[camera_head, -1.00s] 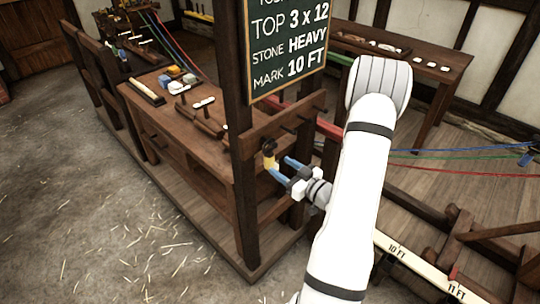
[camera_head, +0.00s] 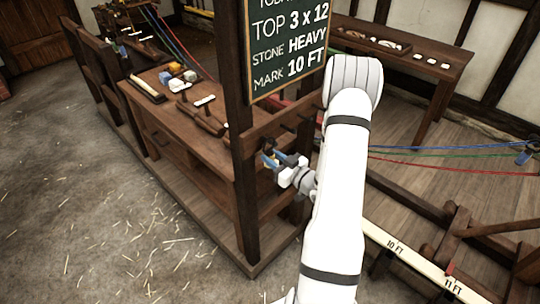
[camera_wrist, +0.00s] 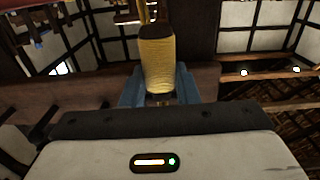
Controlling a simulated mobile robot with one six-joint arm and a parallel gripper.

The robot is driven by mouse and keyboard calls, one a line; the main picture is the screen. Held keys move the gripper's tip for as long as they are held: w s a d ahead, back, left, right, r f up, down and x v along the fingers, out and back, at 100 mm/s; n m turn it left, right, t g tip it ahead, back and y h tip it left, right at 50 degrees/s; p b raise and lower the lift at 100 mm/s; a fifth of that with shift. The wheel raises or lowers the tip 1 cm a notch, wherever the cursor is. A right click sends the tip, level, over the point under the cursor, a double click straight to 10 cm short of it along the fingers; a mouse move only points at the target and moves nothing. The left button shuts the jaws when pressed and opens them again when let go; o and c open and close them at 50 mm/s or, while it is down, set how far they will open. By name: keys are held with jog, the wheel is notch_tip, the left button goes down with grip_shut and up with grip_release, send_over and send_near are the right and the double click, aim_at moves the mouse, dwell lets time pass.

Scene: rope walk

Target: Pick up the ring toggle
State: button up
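The ring toggle hangs at the wooden rail below the chalkboard. In the wrist view it is a yellow cord-wrapped cylinder (camera_wrist: 158,64) with a dark band at its top and yellow cord above. In the head view only its small dark top (camera_head: 269,145) shows clearly. My gripper (camera_head: 279,157) is at the rail with its blue fingers apart. In the wrist view the blue fingers (camera_wrist: 159,88) stand on either side of the toggle's lower part, and I see no clear grip on it. Contact with the fingers cannot be told.
The chalkboard (camera_head: 288,45) and its dark post (camera_head: 240,130) stand close to my gripper. The wooden bench (camera_head: 160,118) with tools lies left. Coloured ropes (camera_head: 450,155) run at the right, above a marked beam (camera_head: 420,263). The floor at left is open.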

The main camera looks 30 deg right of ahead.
jog(key=c, duration=0.5)
jog(key=shift+r, duration=0.2)
